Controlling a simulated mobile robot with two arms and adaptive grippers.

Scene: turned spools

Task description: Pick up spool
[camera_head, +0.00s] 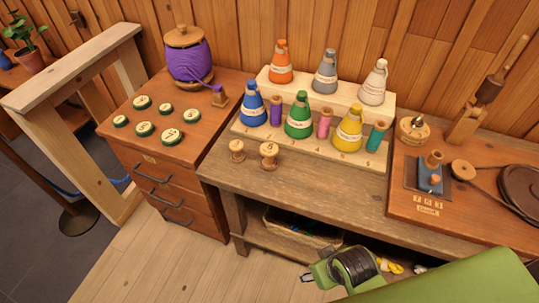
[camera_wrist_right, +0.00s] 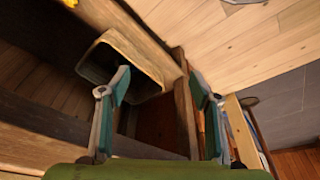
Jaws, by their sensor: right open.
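Two small bare wooden spools stand on the front of the wooden bench: a left spool (camera_head: 237,150) and a right spool (camera_head: 269,156). Small thread spools in purple (camera_head: 276,111), pink (camera_head: 324,123) and teal (camera_head: 376,136) stand on the stepped rack among the cones. A large purple spool (camera_head: 188,61) stands on the left cabinet. My right gripper (camera_head: 308,277) is low in front of the bench, apart from all spools. The right wrist view shows its two fingers (camera_wrist_right: 168,92) spread with nothing between them. My left gripper is out of view.
Several coloured cones, such as the green one (camera_head: 299,120), fill the pale rack (camera_head: 360,152). A basket (camera_head: 290,228) sits on the shelf under the bench (camera_head: 300,180). Round tokens (camera_head: 145,129) lie on the cabinet. A winding device (camera_head: 430,176) stands at right. The bench's front strip is mostly clear.

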